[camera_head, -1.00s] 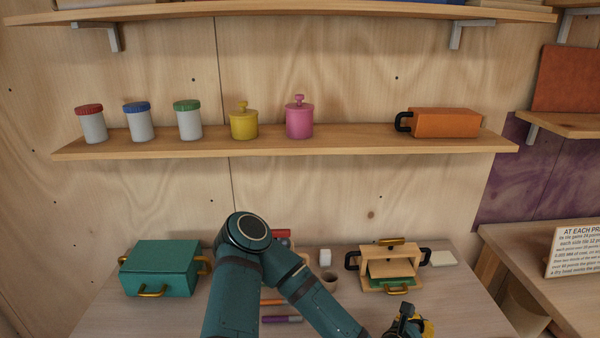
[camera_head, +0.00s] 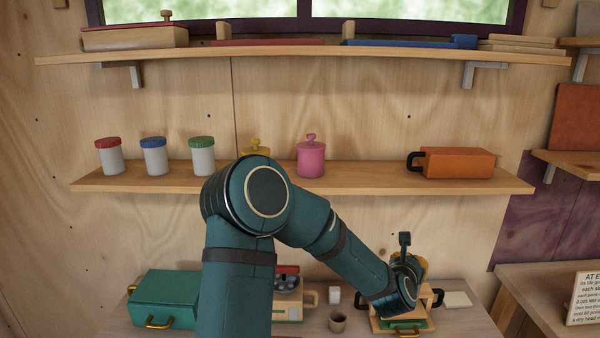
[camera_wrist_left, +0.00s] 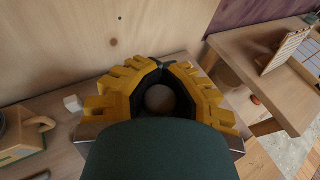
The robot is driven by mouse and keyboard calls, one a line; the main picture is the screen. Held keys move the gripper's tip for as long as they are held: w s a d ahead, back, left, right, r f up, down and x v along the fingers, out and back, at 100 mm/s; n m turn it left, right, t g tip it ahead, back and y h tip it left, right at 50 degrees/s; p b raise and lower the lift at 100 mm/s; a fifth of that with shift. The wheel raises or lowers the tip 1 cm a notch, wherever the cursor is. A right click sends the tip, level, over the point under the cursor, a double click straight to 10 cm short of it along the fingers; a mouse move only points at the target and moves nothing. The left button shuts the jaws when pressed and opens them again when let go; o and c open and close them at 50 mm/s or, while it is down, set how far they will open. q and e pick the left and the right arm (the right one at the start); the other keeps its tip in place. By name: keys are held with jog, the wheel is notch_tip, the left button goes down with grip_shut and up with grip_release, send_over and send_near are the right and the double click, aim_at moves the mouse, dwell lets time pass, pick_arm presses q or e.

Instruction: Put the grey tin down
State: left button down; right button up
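My left gripper (camera_head: 407,262) is raised in front of the wooden box at the right of the workbench. In the left wrist view its yellow-backed fingers (camera_wrist_left: 165,68) curve inward, with their tips close together. A round grey-brown end, which looks like the grey tin (camera_wrist_left: 160,99), shows between the dark finger pads. The rest of the tin is hidden by my dark green wrist part. In the head view the tin cannot be made out behind the gripper. My right gripper is in neither view.
The workbench holds a green box (camera_head: 165,298), a small brown cup (camera_head: 337,321), a white block (camera_head: 334,295), a wooden box (camera_head: 433,299) and a pale pad (camera_head: 457,300). The shelf (camera_head: 370,185) above carries lidded jars and an orange box (camera_head: 457,162).

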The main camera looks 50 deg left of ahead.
pick_arm(q)
jog(key=s+a+r+n+y+p, duration=0.1)
jog(key=s+a+r, duration=0.1)
jog(key=r, duration=0.9)
jog(key=s+a+r, duration=0.2)
jog(key=r, duration=0.9)
jog(key=s+a+r+n+y+p, duration=0.1)
jog(key=s+a+r, duration=0.1)
jog(key=r, duration=0.9)
jog(key=w+a+g+p, duration=0.1)
jog(key=w+a+p, duration=0.7)
jog(key=w+a, duration=0.65)
notch_tip(320, 180, down, 7)
jog(key=s+a+b, duration=0.1)
jog(key=shift+s+a+f, duration=0.15)
jog(key=shift+s+f, duration=0.05)
jog(key=shift+s, duration=0.1)
jog(key=shift+s+b, duration=0.1)
jog(key=shift+b, duration=0.2)
